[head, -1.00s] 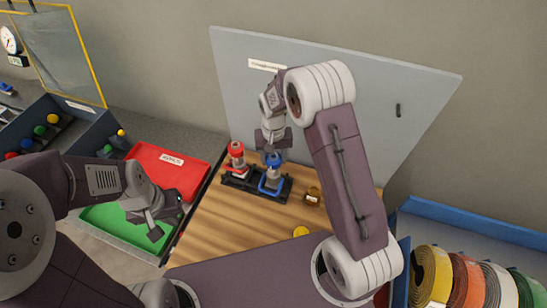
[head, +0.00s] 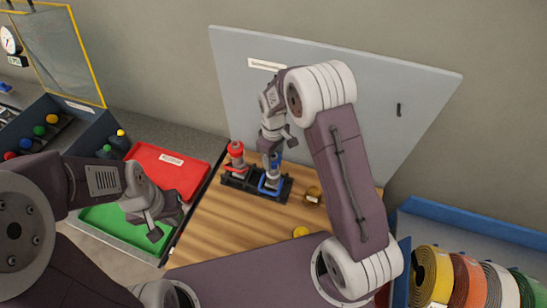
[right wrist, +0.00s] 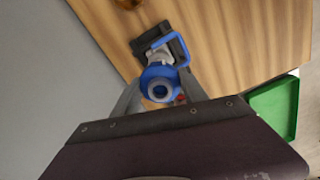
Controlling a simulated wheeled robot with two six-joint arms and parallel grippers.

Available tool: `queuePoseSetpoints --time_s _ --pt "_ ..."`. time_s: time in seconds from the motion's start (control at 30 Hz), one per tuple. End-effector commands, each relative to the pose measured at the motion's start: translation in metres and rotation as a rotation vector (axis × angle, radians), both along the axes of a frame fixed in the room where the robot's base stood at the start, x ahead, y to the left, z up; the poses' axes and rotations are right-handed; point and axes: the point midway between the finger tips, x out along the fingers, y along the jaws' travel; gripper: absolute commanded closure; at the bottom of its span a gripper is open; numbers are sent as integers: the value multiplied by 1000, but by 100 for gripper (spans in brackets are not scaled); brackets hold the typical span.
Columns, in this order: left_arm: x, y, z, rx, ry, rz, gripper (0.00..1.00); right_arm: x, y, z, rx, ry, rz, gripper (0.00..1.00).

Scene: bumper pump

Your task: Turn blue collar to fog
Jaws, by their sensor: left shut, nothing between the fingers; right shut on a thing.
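The blue-collared pump bottle (head: 271,178) stands upright in a black rack (head: 240,182) on the wooden board. My right gripper (head: 272,152) points down over it from above and is shut on its blue collar. In the right wrist view, the blue collar (right wrist: 160,82) sits between the two fingers of my right gripper (right wrist: 160,92), with a blue loop-shaped part beyond it. A red-collared bottle (head: 236,158) stands beside it to the left in the same rack. My left gripper (head: 160,228) is shut and empty over the green tray. Any marking on the collar is too small to read.
A red tray (head: 160,168) and a green tray (head: 108,222) lie left of the wooden board (head: 225,228). A brass-coloured piece (head: 312,195) and a yellow piece (head: 301,232) lie on the board's right. A grey panel (head: 370,90) stands behind. Coiled bands (head: 432,278) sit at right.

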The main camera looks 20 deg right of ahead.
Motion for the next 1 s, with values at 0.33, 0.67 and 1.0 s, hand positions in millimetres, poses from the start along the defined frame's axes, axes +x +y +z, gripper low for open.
queuePoseSetpoints --time_s 0.33,0.67,1.0 --pt "0 0 -1 0 0 0 100 1 0 0 0 -1 317 90" --pt "0 0 -2 0 0 0 100 0 0 0 0 0 552 90" --pt "0 0 -2 0 0 0 100 0 0 0 1 1 669 90"
